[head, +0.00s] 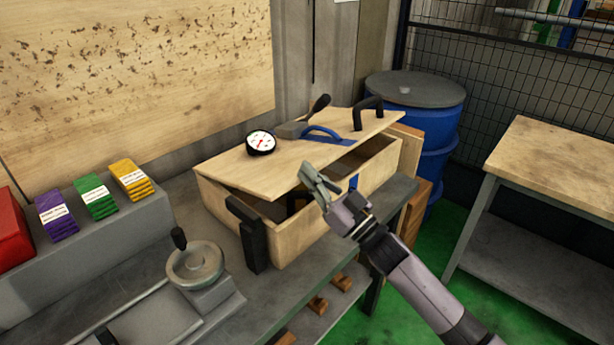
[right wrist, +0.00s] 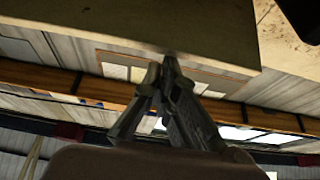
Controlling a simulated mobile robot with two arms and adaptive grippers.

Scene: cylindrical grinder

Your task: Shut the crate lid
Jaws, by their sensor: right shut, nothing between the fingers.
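The wooden crate (head: 300,240) stands on the grey bench. Its flat lid (head: 270,170) is partly raised and tilted, with a dark gap along the front and right side. In the right wrist view, the shut fingertips (right wrist: 166,62) point up at the edge of a dark panel (right wrist: 150,22), likely the lid's underside. My left gripper is not in view.
A dial gauge (head: 261,142) shows at the lid's back left edge. A handwheel (head: 195,263) stands left of the crate. Purple, green and yellow stacks (head: 98,205) lie farther left. A blue barrel (head: 415,105) stands behind. The green floor at right is open before another bench (head: 550,165).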

